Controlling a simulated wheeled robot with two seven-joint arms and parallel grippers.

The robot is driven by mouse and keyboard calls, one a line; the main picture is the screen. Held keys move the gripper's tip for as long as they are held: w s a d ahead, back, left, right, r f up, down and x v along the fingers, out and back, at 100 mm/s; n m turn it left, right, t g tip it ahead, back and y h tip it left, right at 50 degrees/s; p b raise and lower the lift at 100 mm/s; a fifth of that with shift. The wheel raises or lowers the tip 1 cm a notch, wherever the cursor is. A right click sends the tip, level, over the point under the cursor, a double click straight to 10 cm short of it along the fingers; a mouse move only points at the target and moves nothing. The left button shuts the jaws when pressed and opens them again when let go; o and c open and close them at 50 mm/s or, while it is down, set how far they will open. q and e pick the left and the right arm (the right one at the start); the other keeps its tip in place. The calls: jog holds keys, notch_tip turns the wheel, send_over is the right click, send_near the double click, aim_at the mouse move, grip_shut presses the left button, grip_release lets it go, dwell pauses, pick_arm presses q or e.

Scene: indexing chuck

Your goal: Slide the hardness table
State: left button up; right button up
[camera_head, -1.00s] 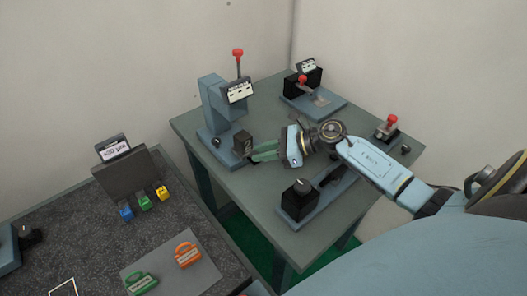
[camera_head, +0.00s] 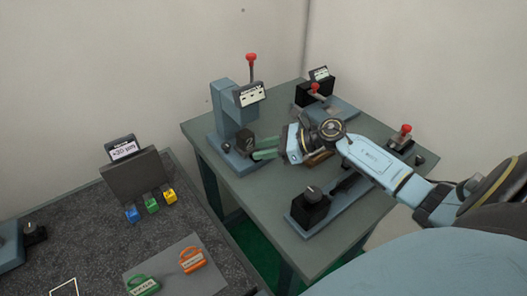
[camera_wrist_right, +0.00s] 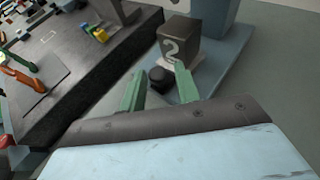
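The blue hardness tester (camera_head: 221,112) with a red-knobbed lever stands at the table's back left. On its base sits a dark block (camera_head: 240,144) marked 2, which also shows in the wrist view (camera_wrist_right: 178,40). My right gripper (camera_head: 256,150) is just right of this block. Its green fingers (camera_wrist_right: 159,75) are spread apart with nothing gripped between them. In the wrist view the right fingertip overlaps the block's lower edge; I cannot tell whether they touch. A black knob (camera_wrist_right: 160,79) appears between the fingertips, apparently beyond them. My left gripper is not in view.
The green-grey table (camera_head: 270,205) also holds a black-knobbed fixture (camera_head: 311,209), a rear fixture (camera_head: 315,95) and a red-knobbed one (camera_head: 402,140). A dark counter (camera_head: 85,215) with coloured blocks and tags stands left, across a gap.

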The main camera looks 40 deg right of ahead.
jog(key=shift+o, duration=0.8)
jog(key=shift+s, duration=0.1)
jog(key=shift+s+d, duration=0.2)
jog(key=shift+d, duration=0.05)
jog(key=v, duration=1.2)
jog(key=shift+s+d+r+b, duration=0.15)
jog(key=shift+r+b, duration=0.15)
jog(key=shift+b, duration=0.05)
